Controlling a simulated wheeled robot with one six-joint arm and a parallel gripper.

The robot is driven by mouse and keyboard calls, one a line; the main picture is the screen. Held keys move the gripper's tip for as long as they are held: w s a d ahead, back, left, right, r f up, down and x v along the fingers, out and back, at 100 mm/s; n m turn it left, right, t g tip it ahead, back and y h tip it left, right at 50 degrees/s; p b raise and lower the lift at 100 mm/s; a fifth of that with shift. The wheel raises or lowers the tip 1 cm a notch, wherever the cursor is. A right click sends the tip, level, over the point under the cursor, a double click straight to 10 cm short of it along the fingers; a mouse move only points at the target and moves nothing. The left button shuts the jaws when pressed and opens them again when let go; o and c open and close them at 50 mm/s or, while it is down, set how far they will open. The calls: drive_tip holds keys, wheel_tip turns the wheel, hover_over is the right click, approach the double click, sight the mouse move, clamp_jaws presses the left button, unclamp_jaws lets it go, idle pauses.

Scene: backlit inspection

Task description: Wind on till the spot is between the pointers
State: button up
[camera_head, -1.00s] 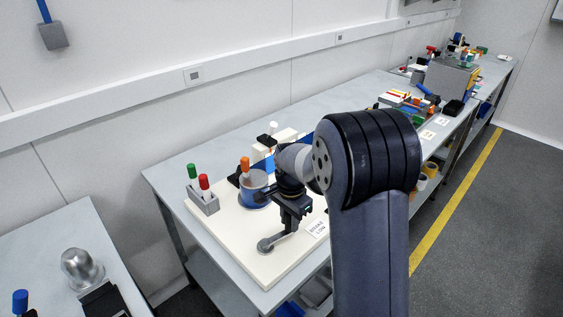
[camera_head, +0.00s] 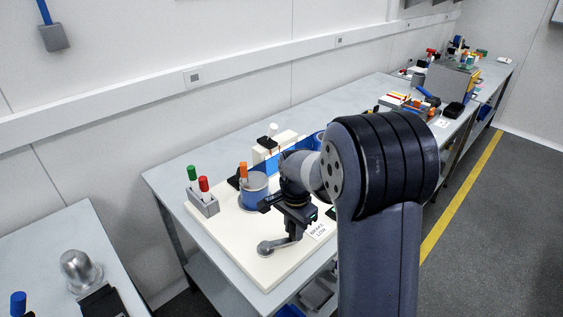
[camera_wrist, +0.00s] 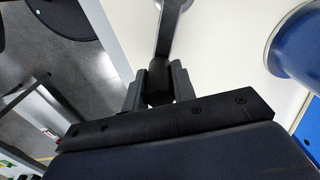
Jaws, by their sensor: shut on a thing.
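My gripper (camera_head: 294,231) is shut on the dark knob of a grey crank (camera_head: 268,247) at the front of a cream board (camera_head: 238,232). In the wrist view the jaws (camera_wrist: 160,82) hold the dark knob (camera_wrist: 159,70) from both sides, and the metal crank arm (camera_wrist: 169,28) runs up from it. A blue drum (camera_head: 254,190) with a grey rim stands behind my gripper; its blue side also shows in the wrist view (camera_wrist: 303,55). I cannot make out the spot or the pointers; my arm covers part of the board.
A grey holder (camera_head: 204,205) with a green and a red marker stands at the board's left. A white block with a blue front (camera_head: 279,150) is behind. A printed card (camera_head: 318,231) lies right of the crank. Another table holds a silver dome (camera_head: 80,268).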

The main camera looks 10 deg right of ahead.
drive_tip(key=shift+s, duration=0.2)
drive_tip(key=shift+s, duration=0.7)
drive_tip(key=shift+s+a, duration=0.15)
drive_tip(key=shift+s, duration=0.55)
